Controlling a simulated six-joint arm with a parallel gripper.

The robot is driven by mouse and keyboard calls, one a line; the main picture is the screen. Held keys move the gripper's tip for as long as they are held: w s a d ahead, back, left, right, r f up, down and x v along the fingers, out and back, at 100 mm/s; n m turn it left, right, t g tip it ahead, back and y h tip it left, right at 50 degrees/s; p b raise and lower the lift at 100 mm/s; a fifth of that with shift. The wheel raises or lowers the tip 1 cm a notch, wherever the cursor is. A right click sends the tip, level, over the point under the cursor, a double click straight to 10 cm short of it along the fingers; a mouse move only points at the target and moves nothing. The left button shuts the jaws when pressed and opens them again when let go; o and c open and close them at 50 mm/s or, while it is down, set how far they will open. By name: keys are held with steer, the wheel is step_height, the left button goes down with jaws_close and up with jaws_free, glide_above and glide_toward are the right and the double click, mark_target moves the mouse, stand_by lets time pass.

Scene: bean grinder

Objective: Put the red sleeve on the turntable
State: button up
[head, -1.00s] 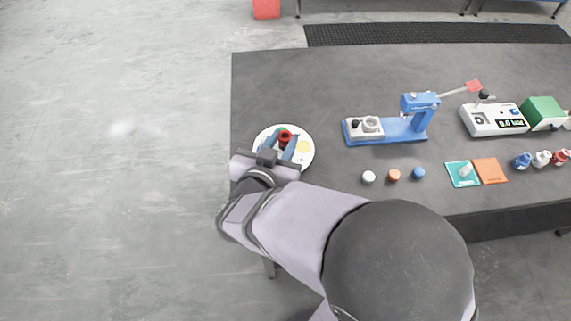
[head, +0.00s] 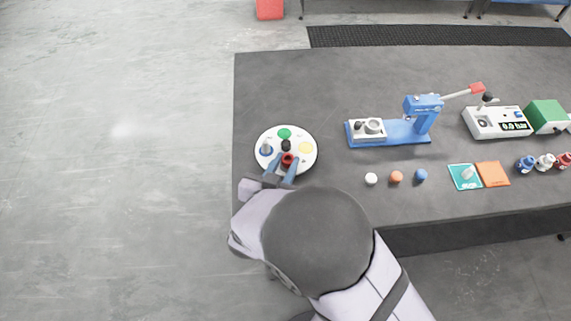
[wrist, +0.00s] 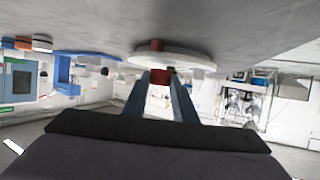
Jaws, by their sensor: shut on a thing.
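The turntable (head: 307,163) is a round white disc at the left of the dark table, with a green spot (head: 284,133) and a yellow spot (head: 305,148). The wrist view shows the sleeve (wrist: 162,76) between the fingertips, close to the disc (wrist: 185,60). I cannot tell whether the sleeve touches the disc.
To the right stands a blue lever press (head: 420,115). Teal (head: 462,183) and orange (head: 493,174) pads lie farther right. The table behind the disc is clear.

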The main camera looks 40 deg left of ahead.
steer(key=shift+f, duration=0.55)
steer(key=shift+f, duration=0.1)
steer(key=o, duration=1)
steer(key=shift+s+r, duration=0.1)
steer(key=shift+r, duration=0.1)
steer(key=v, duration=1.1)
steer(key=shift+s+d+b, duration=0.25)
steer(key=shift+s+b, duration=0.05)
